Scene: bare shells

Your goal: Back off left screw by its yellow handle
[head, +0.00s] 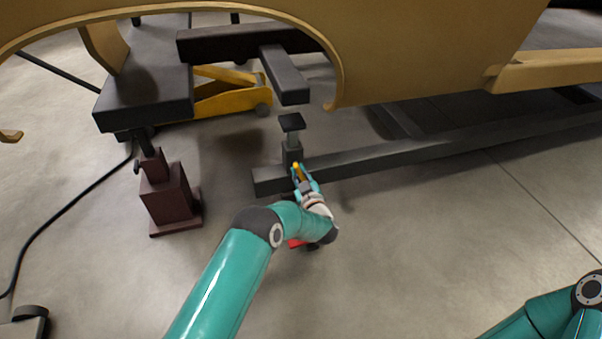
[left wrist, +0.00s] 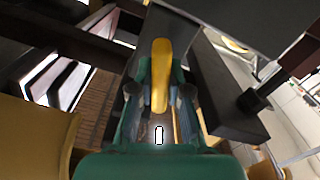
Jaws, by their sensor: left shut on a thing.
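The left screw (head: 293,141) stands on the near end of a dark floor beam, a grey stem with a flat dark pad (head: 292,122) on top. Its yellow handle (head: 296,166) shows as a small tip at my left gripper (head: 302,178). In the left wrist view the yellow handle (left wrist: 160,75) lies lengthwise between the two green fingers of my left gripper (left wrist: 160,92). The fingers are shut on it. The gripper covers most of the handle in the head view. My right gripper is out of the picture.
A dark bar (head: 285,75) overhangs just above the pad, with a gap between. The tan body shell (head: 420,50) hangs overhead. A dark red stand (head: 167,196) is to the left, a yellow jack (head: 225,92) behind. The floor (head: 420,240) at right front is clear.

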